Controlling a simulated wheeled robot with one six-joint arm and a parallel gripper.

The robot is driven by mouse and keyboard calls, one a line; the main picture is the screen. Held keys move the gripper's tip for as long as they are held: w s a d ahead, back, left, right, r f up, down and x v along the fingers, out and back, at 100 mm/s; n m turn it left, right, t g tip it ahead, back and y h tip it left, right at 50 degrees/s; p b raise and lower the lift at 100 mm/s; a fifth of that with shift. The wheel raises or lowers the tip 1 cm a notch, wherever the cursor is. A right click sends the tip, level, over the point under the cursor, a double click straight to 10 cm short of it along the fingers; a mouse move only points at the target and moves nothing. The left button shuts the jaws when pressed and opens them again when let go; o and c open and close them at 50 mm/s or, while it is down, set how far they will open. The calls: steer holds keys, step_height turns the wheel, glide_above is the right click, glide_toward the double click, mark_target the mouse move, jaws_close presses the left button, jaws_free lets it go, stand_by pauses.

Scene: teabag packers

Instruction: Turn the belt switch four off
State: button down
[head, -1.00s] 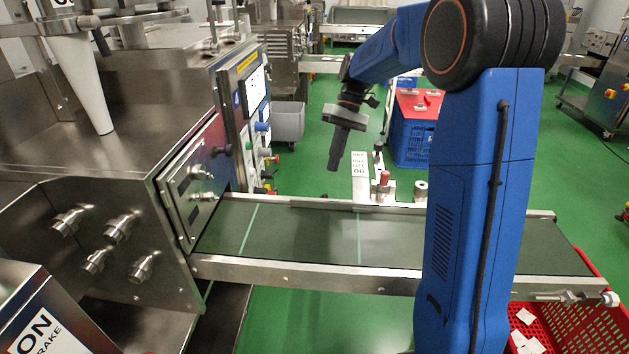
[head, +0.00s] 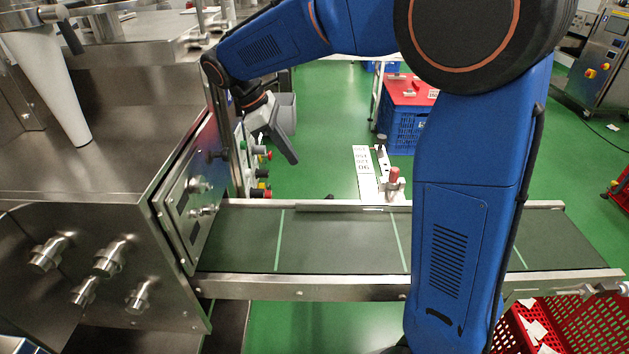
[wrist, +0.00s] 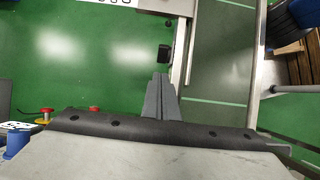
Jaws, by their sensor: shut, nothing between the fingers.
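In the head view my gripper (head: 291,159) points down and to the right over the floor behind the conveyor, in front of the machine's side panel. Its fingers are together and empty. The side panel (head: 236,165) carries several knobs and buttons, with a red button (head: 265,152) among them. My arm hides the panel's upper part. I cannot tell which control is belt switch four. In the wrist view my shut fingers (wrist: 159,80) hang beside the belt. A red button (wrist: 45,112) and a blue knob (wrist: 15,140) show at the lower left, apart from the fingers.
The conveyor (head: 330,236) runs across in front. A steel box machine (head: 110,180) with several protruding knobs stands at left. A small fixture (head: 372,184) stands behind the belt, and a blue crate (head: 398,128) lies farther back. A red basket (head: 570,325) is at lower right.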

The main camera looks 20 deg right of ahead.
glide_toward(332, 195)
step_height(332, 195, down, 5)
steer(key=shift+s+d+f, duration=0.15)
steer(key=shift+d+f, duration=0.35)
steer(key=shift+s+d+r+y, duration=0.1)
steer(key=shift+d+y, duration=0.3)
steer(key=shift+y, duration=0.3)
stand_by(0.7)
steer(key=shift+s+d+r+t+y, duration=0.1)
steer(key=shift+s+d+t+y, duration=0.1)
steer(key=shift+d+t+y, duration=0.6)
steer(key=y, duration=0.2)
steer(key=d+y, duration=0.1)
steer(key=y, duration=0.1)
steer(key=shift+s+t, duration=0.25)
steer(key=shift+t, duration=0.05)
steer(key=shift+d+f, duration=0.2)
steer(key=shift+f, duration=0.05)
steer(key=shift+s+d+f, duration=0.2)
steer(key=shift+d+f, duration=0.05)
steer(key=shift+d, duration=0.15)
steer(key=shift+d, duration=0.1)
steer(key=shift+f, duration=0.1)
